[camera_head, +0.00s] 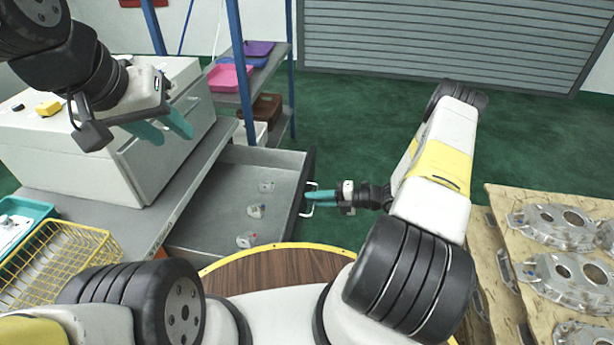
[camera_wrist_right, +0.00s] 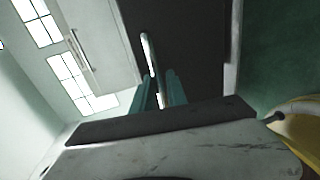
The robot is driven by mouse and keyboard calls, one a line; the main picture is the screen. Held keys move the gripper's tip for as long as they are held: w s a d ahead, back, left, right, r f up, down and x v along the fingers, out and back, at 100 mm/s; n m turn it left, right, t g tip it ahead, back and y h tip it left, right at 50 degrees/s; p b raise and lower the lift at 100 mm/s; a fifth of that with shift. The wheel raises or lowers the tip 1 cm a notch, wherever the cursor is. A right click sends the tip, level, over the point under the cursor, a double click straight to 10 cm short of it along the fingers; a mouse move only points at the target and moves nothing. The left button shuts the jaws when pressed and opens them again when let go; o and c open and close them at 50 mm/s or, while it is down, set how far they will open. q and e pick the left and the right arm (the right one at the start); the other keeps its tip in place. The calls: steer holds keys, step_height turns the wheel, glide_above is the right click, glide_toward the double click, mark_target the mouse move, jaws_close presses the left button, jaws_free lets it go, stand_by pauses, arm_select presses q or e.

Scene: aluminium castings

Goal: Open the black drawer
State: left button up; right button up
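The black drawer (camera_head: 215,190) is pulled out from under the grey bench, and its inside shows, with several small parts lying on its floor. Its dark front panel (camera_head: 306,178) faces right and carries a pale handle (camera_head: 310,184). The handle also shows in the right wrist view (camera_wrist_right: 148,48) as a thin bar running down between the fingers. My right gripper (camera_head: 308,197) is at the drawer front, its teal fingers closed around the handle. My left gripper (camera_head: 168,130) hangs empty in front of the white cabinet, its fingers apart.
The white cabinet (camera_head: 130,170) stands on the grey bench (camera_head: 110,205), with a yellow wire basket (camera_head: 60,262) at its near end. A blue-posted shelf (camera_head: 236,60) stands behind. Metal castings (camera_head: 560,226) lie on a wooden pallet at right. Green floor is clear beyond the drawer.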

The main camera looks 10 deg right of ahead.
steer(key=shift+o, duration=1)
steer(key=v, duration=0.7)
steer(key=shift+d, duration=0.4)
steer(key=shift+s, duration=0.1)
steer(key=s+a+r+n+g+h, duration=0.2)
steer(key=a+r+n+g+h, duration=0.1)
steer(key=r+n, duration=0.75)
steer(key=s+a+r+n+g+h, duration=0.1)
steer(key=a+r+n+g+h, duration=0.15)
steer(key=r+n, duration=0.8)
steer(key=s+r+n+t+h, duration=0.3)
steer(key=s+r+n, duration=0.5)
steer(key=r+n, duration=0.1)
steer(key=s+a+r+n+t+h, duration=0.1)
steer(key=s+r+n+t+h, duration=0.2)
steer(key=s+r+n, duration=0.5)
step_height(320, 180, up, 4)
steer(key=n+h, duration=0.1)
steer(key=n, duration=0.1)
steer(key=shift+a+n, duration=0.15)
steer(key=shift+n, duration=0.15)
